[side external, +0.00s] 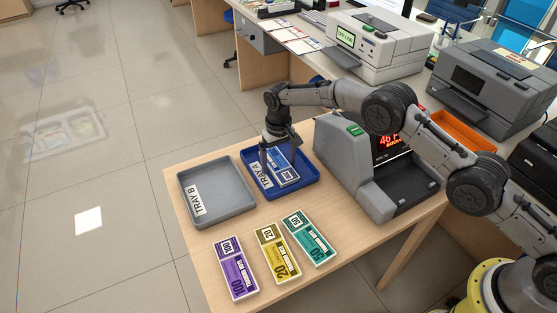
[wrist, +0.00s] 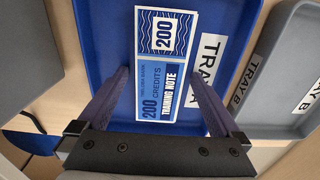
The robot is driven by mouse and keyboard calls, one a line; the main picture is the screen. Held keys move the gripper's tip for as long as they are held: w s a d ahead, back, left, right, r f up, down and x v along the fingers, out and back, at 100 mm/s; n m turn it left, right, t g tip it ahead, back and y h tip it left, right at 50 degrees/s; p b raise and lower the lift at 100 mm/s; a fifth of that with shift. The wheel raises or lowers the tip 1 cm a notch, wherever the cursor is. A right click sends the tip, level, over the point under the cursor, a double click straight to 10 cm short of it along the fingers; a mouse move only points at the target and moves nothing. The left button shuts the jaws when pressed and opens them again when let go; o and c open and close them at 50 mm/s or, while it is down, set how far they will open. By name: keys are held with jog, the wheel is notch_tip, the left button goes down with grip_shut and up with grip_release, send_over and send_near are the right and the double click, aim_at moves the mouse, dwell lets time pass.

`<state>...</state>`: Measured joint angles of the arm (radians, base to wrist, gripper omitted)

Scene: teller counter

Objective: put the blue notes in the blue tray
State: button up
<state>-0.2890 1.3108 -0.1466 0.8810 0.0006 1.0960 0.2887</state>
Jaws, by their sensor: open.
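The blue notes (side external: 284,168), a bundle marked 200, lie inside the blue tray (side external: 308,184), which carries a TRAY A label. In the wrist view the notes (wrist: 158,72) lie flat on the floor of the blue tray (wrist: 105,30). My gripper (side external: 279,158) is over the blue tray, pointing down. In the wrist view its two fingers (wrist: 160,88) are apart, one on each side of the notes, with gaps between them and the bundle. Whether the fingertips touch the tray floor I cannot tell.
A grey tray (side external: 243,207) labelled TRAY B stands left of the blue tray and is empty. Purple (side external: 236,269), yellow (side external: 277,254) and green (side external: 308,238) note bundles lie on the table in front. A grey counting machine (side external: 352,172) stands close on the right.

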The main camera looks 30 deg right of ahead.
notch_tip(320, 180, up, 13)
notch_tip(320, 180, up, 13)
jog(key=t, duration=0.1)
send_over(279, 164)
jog(key=s+d, duration=0.6)
jog(key=s+d+r+t, duration=0.2)
jog(key=s+d+r, duration=0.3)
jog(key=s+r, duration=0.5)
jog(key=s+d+f+t, duration=0.1)
jog(key=s+d, duration=0.1)
jog(key=s, duration=0.7)
jog(key=s+d+f, duration=0.2)
jog(key=s, duration=0.7)
jog(key=s+d+f+t, duration=0.1)
jog(key=s+d+f, duration=0.1)
jog(key=s, duration=0.8)
jog(key=shift+d+f+t, duration=0.25)
jog(key=shift+d+t, duration=0.05)
jog(key=shift+d, duration=0.1)
